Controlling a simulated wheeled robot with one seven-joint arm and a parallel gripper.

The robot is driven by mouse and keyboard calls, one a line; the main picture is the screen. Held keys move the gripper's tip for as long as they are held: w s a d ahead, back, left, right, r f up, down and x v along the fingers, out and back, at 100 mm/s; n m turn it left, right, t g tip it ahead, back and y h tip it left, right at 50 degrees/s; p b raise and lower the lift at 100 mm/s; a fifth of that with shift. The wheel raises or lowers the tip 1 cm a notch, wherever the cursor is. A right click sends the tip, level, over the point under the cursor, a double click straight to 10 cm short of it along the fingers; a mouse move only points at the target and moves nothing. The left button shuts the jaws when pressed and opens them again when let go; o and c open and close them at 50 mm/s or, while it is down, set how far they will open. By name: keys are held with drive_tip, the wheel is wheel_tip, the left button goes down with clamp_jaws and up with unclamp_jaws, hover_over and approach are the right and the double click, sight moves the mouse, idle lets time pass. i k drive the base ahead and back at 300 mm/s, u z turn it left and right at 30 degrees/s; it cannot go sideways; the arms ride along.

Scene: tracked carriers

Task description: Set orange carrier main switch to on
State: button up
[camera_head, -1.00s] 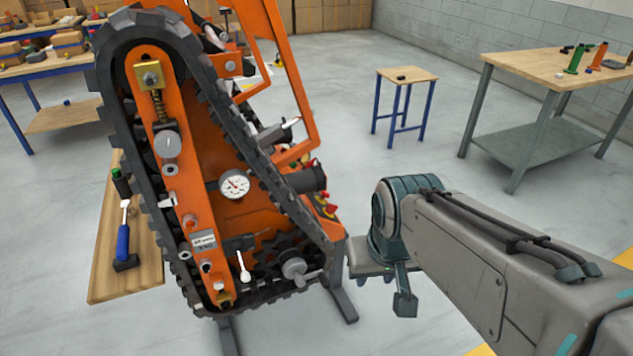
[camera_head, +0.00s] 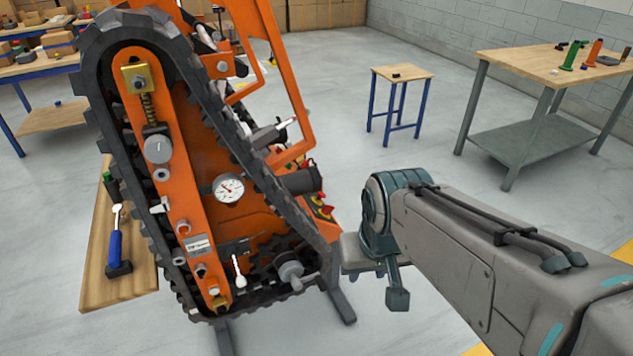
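The orange carrier (camera_head: 255,190) stands tilted up on a dark stand at left centre, its black track (camera_head: 95,95) facing me. Red knobs on yellow (camera_head: 322,208) show at its right rear edge, partly hidden by the track and a dark cylinder. I cannot tell which control is the main switch or how it is set. My gripper (camera_head: 385,283) is right of the carrier's lower end, apart from it in the picture. It is seen from behind, with one dark finger hanging down. The rest is hidden, so its opening and grasp cannot be told.
A wooden board (camera_head: 125,285) with a blue-handled tool (camera_head: 116,245) lies at the carrier's left. A small blue-legged table (camera_head: 402,73) and a larger workbench (camera_head: 550,68) with coloured items stand behind at right. Bare floor lies between them and the carrier.

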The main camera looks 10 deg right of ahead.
sight(327, 208)
drive_tip(key=u, duration=0.1)
drive_tip(key=i, duration=1.15)
drive_tip(key=z, duration=0.35)
